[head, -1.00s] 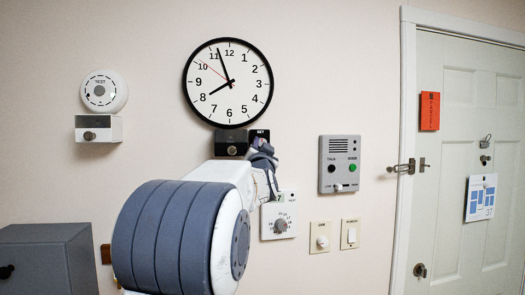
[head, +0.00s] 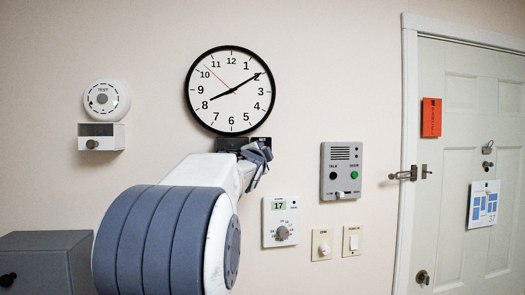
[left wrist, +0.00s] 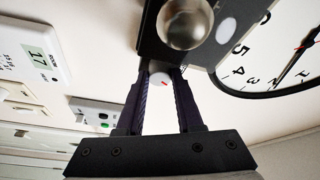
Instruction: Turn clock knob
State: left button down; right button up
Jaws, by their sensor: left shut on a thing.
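The round clock (head: 231,118) with a black rim hangs on the wall. Its hour hand points near 8 and its minute hand near 2. Under it is a dark box (head: 229,144) with a "SET" label at its right. My left gripper (head: 257,157) is at the box's lower right; its fingers hide the knob in the head view. My right gripper is not in view.
A thermostat (head: 280,222) reading 17 is right of my arm, with an intercom panel (head: 341,170) and two switch plates (head: 321,244) further right. A door (head: 475,140) is at far right. A round alarm (head: 106,100) and grey cabinet (head: 45,265) are at left.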

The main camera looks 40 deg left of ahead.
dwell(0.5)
pick_arm(q)
jog(key=c, duration=0.5)
grip_release()
jog(key=shift+d, duration=0.1)
jog(key=shift+c, duration=0.2)
jog(key=b+v, duration=0.2)
jog(key=v, duration=0.8)
jog(key=shift+s, duration=0.2)
jog(key=shift+d, duration=0.1)
